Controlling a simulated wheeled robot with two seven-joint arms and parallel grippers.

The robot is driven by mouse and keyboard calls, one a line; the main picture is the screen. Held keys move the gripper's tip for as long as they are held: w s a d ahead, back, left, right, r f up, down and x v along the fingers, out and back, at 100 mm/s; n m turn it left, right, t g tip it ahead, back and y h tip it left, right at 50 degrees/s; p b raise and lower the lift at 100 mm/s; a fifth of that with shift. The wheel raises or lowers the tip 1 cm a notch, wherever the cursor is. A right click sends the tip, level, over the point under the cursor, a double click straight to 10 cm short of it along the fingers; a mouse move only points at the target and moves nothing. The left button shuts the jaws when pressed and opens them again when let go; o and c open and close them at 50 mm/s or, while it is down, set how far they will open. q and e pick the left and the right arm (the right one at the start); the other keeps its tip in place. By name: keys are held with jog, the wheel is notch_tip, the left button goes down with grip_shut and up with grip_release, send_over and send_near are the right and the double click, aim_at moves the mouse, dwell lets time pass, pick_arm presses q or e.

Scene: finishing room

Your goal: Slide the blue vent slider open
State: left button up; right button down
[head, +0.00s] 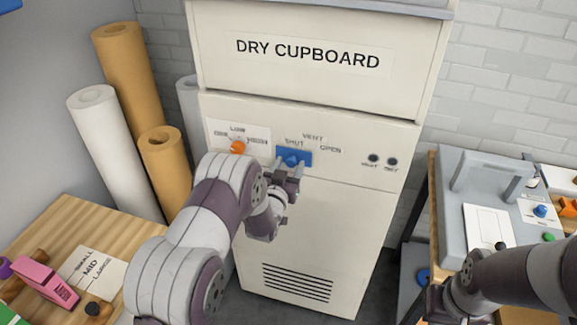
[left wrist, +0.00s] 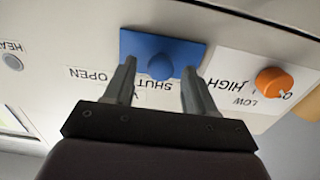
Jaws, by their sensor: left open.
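The blue vent slider (head: 293,158) is on the front panel of the dry cupboard (head: 310,118), under the word SHUT and left of the word OPEN. In the left wrist view the slider is a blue plate (left wrist: 190,48) with a round blue knob (left wrist: 160,66). My left gripper (head: 287,172) is in front of the slider. In the left wrist view my left gripper (left wrist: 158,75) is open, with one finger on each side of the knob; I cannot tell whether they touch it. My right gripper (head: 440,305) is low at the right, and its fingers are not clear.
An orange knob (head: 238,147) on a white dial plate sits left of the slider. A wooden table (head: 120,215) stands at left, a grey machine (head: 480,190) at right. Rolls (head: 125,70) stand behind left.

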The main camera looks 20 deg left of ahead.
pick_arm(q)
grip_shut()
jog(key=d+b, duration=0.2)
jog(key=d, duration=0.3)
jog(key=d+b, duration=0.2)
jog(key=d, duration=0.3)
jog(key=shift+s+f, duration=0.15)
jog(key=shift+s, duration=0.05)
jog(key=shift+d, duration=0.2)
jog(key=shift+a, duration=0.2)
jog(key=shift+c, duration=1.4)
grip_release()
jog(key=shift+d, duration=0.15)
jog(key=shift+o, duration=1.4)
jog(key=shift+d, duration=0.1)
